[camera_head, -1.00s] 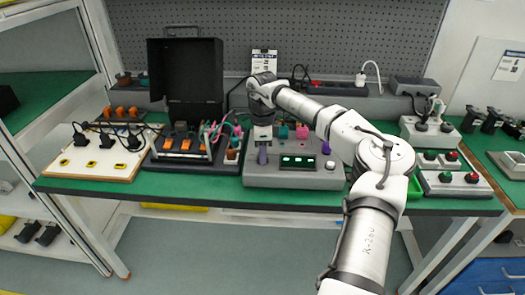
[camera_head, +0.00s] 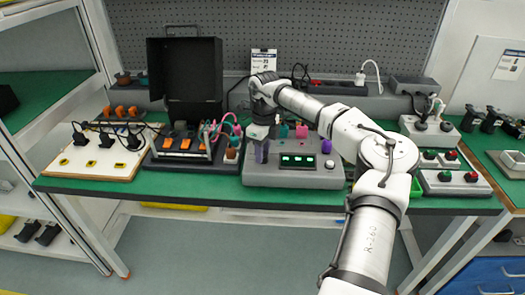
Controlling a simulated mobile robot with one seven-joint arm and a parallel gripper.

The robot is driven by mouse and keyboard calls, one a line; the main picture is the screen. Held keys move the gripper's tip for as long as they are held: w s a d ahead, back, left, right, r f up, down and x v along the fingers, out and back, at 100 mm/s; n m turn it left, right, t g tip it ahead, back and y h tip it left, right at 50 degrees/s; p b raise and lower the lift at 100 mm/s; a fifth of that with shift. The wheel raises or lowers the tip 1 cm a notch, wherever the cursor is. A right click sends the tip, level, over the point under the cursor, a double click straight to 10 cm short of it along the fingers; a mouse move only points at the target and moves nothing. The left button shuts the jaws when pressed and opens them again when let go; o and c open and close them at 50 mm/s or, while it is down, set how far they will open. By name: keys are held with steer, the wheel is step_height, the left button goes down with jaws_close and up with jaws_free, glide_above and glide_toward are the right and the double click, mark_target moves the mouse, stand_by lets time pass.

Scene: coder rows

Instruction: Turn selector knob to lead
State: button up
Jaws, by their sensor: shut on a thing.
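A grey device box (camera_head: 300,180) stands on the green bench, with a dark display panel (camera_head: 298,161) that shows green lit readings. My gripper (camera_head: 261,148) points down over the left part of this box and is shut on a purple selector knob (camera_head: 262,153). The fingers and wrist hide part of the knob, and any position marks around it are too small to read. A second purple knob (camera_head: 326,146) sits at the right of the box. A pink plug (camera_head: 301,131) and a teal plug (camera_head: 283,131) stand along its back.
An open black case (camera_head: 186,80) with wires and orange switches is left of the box. A white board (camera_head: 97,160) lies further left. Control boxes with red and green buttons (camera_head: 450,181) stand at right. A printed card (camera_head: 264,61) is behind.

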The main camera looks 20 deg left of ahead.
stand_by(0.3)
steer(key=o, duration=1)
steer(key=shift+c, duration=0.2)
steer(key=shift+r, duration=0.15)
step_height(320, 180, up, 14)
steer(key=b, duration=0.1)
steer(key=shift+w+f+b, duration=0.2)
steer(key=shift+w+b, duration=0.1)
steer(key=shift+w, duration=0.1)
steer(key=shift+d, duration=0.1)
